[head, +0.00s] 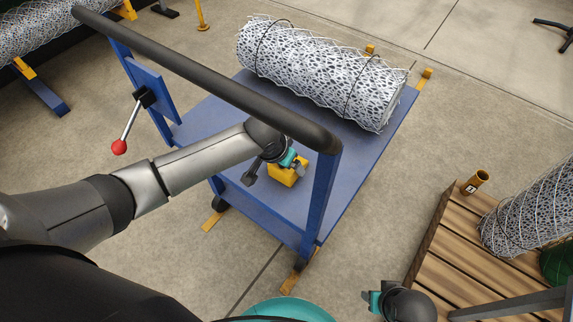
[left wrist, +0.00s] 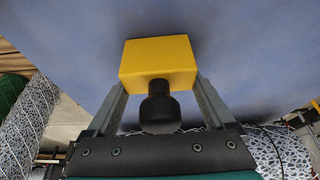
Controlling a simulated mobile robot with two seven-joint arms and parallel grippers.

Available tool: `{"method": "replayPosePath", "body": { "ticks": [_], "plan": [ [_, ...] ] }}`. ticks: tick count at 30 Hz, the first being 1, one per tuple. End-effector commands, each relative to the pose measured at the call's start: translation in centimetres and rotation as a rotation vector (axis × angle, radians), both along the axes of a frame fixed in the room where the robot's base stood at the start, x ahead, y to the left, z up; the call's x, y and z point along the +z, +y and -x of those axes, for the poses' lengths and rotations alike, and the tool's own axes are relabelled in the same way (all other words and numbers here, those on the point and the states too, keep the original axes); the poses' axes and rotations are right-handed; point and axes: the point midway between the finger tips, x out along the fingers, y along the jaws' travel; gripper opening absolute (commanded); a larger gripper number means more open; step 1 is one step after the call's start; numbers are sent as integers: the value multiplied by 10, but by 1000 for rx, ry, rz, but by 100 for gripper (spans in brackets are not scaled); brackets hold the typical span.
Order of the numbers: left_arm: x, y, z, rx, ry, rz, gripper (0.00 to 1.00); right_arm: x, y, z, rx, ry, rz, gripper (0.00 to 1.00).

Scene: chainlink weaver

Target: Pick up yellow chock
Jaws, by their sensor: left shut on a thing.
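The yellow chock (head: 286,174) is a small yellow block with a black knob, over the blue cart's deck (head: 345,178). In the left wrist view the chock (left wrist: 158,62) sits between the two finger tips, its black knob pointing back toward the palm. My left gripper (head: 285,165) reaches under the cart's handlebar and is shut on the chock. In the left wrist view the fingers (left wrist: 160,98) flank the block and knob. I cannot tell whether the chock touches the deck. My right gripper (head: 371,299) is low in the head view, away from the cart; its jaws are unclear.
The cart's black handlebar (head: 205,75) crosses above my left arm. A wire mesh roll (head: 320,72) lies on the cart's far side. A lever with a red ball (head: 119,147) is at the left. A wooden pallet (head: 440,260) with another mesh roll (head: 530,205) stands at the right.

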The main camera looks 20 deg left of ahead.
Motion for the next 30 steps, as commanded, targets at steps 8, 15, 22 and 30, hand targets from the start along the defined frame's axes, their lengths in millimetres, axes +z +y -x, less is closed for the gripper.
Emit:
{"method": "replayPosePath", "body": {
  "ticks": [8,15,22,30],
  "plan": [
    [0,0,0,0,0,0,29,0,0,0,0,0,0,50],
    [1,0,-1,0,-3,1,5,0,0,0,0,0,-1,50],
    [1,0,-1,0,-3,1,5,0,0,0,0,0,0,50],
    [11,0,-1,0,-4,1,5,-7,-2,3,0,10,3,50]
  ]
}}
